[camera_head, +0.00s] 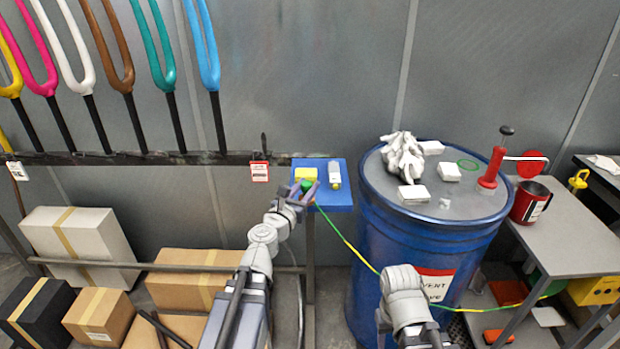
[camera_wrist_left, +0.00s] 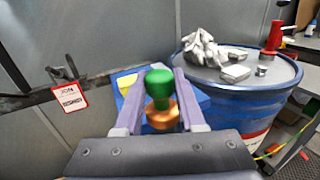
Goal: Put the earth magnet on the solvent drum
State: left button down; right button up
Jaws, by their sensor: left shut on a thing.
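The earth magnet (camera_head: 306,186) has a green knob over a copper-coloured body. In the left wrist view the magnet (camera_wrist_left: 160,90) sits upright between the fingers of my left gripper (camera_wrist_left: 160,112). My left gripper (camera_head: 303,192) is shut on it in front of the small blue shelf (camera_head: 336,202). A green-yellow cable (camera_head: 347,240) runs from there towards the lower right. The blue solvent drum (camera_head: 385,235) with a grey lid stands to the right, apart from the gripper; it also shows in the left wrist view (camera_wrist_left: 232,108). My right gripper is not visible, only its arm.
The lid's front right is clear. A grey bench (camera_head: 570,235) with a red can (camera_head: 530,202) stands right. Boxes stand lower left.

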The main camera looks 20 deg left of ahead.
pick_arm(q)
jog(key=w+a+r+p, duration=0.2)
jog(key=w+r+p, duration=0.25)
jog(key=w, duration=0.55)
notch_tip(320, 180, down, 6)
jog(key=b, duration=0.7)
jog(key=shift+s+d+f, duration=0.1)
jog(key=shift+f, duration=0.15)
notch_tip(320, 180, down, 3)
jog(key=b, duration=0.3)
jog(key=shift+f+b, duration=0.2)
jog(key=shift+b, duration=0.1)
jog(key=shift+f, duration=0.2)
jog(key=c, duration=0.5)
grip_release()
